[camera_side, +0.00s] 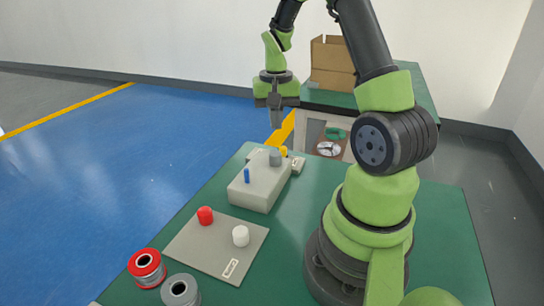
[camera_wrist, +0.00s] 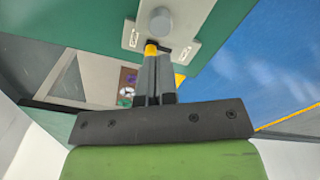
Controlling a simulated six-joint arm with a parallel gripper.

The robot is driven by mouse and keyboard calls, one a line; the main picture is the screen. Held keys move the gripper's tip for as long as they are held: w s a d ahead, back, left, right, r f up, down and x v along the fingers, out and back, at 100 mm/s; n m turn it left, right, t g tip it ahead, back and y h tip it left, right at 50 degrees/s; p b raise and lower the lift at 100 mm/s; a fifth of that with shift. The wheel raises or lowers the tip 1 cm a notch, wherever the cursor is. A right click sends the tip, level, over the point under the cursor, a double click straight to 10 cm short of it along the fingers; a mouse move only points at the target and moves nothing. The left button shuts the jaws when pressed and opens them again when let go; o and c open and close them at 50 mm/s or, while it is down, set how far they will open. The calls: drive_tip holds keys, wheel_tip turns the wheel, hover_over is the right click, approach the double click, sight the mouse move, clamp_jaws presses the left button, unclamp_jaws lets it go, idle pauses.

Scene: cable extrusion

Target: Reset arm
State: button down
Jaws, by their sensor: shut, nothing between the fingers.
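My gripper (camera_side: 276,118) is at the end of my raised arm, pointing down in the side view. It hangs in the air above the far end of the green table (camera_side: 440,215). In the wrist view my gripper (camera_wrist: 152,62) has its two fingers together, with nothing seen between them. The light box-shaped machine (camera_side: 258,190) on the table has a grey knob (camera_side: 275,158), a blue peg (camera_side: 247,175) and a yellow part (camera_side: 284,151) at its far end. The grey knob (camera_wrist: 160,20) and yellow part (camera_wrist: 151,48) also show beyond the fingertips in the wrist view.
A grey plate (camera_side: 210,250) carries a red knob (camera_side: 205,215) and a white knob (camera_side: 241,235). A red spool (camera_side: 147,268) and a grey spool (camera_side: 181,290) stand at the front left. A cardboard box (camera_side: 333,65) sits on another table behind. The blue floor at left is clear.

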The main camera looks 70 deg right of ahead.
drive_tip(key=s+a+r+n+t, duration=0.3)
drive_tip(key=a+r+n+t, duration=0.2)
drive_tip(key=a+r, duration=1.1)
drive_tip(key=s+a+n+t+y, duration=0.2)
drive_tip(key=s+a+n, duration=0.1)
drive_tip(key=s+a, duration=0.2)
drive_tip(key=shift+s+a+r, duration=0.2)
drive_tip(key=shift+s+a, duration=0.05)
drive_tip(key=shift+a, duration=0.55)
